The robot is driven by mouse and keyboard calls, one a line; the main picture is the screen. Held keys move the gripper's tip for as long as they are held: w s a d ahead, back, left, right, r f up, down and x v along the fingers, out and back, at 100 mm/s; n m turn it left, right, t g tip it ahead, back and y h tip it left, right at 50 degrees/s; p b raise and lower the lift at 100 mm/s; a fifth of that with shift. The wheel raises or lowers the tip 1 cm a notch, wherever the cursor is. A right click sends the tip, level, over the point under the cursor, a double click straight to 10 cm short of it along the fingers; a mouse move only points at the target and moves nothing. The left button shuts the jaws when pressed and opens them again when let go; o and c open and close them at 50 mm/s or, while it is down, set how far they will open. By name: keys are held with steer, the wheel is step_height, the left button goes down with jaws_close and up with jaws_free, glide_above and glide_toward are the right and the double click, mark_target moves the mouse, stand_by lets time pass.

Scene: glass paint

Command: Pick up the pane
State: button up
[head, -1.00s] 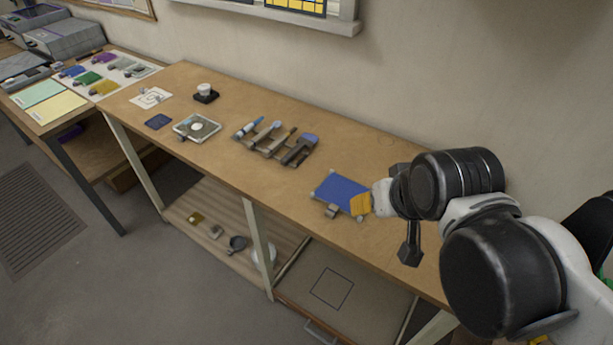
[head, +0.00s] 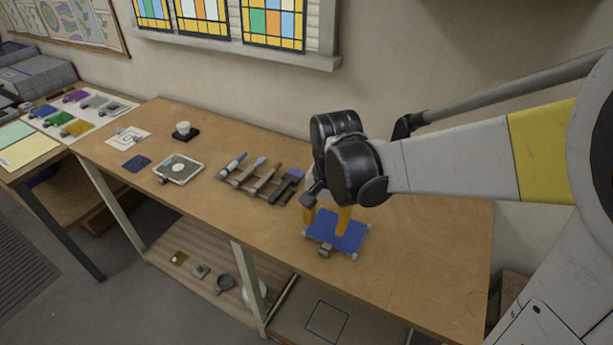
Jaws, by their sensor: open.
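A flat blue pane (head: 326,240) lies on the wooden table, with small light pieces at its corners and a grey-brown block at its front edge. My gripper (head: 326,222) points down over the pane, its two yellow fingers apart. One finger is near the pane's far left corner and the other is over its right half. I cannot tell whether the fingertips touch the pane. My gripper's dark body hides what is behind it.
A rack of brushes and tools (head: 260,180) stands just left of the pane. Further left are a white-framed tray (head: 178,168), a dark blue square (head: 136,163) and a white cup on a black base (head: 185,131). The table (head: 430,250) is clear to the right.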

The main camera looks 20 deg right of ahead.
steer(key=f+m, duration=0.1)
steer(key=f, duration=0.1)
steer(key=b, duration=0.2)
glide_above(324, 251)
steer(key=shift+g, duration=0.4)
steer(key=f, duration=0.6)
steer(key=shift+a, duration=0.3)
steer(key=f+b, duration=0.2)
steer(key=f, duration=0.1)
steer(key=f+b, duration=0.1)
steer(key=f, duration=0.1)
steer(key=shift+w+d, duration=0.1)
steer(key=shift+d, duration=0.25)
jaws_close()
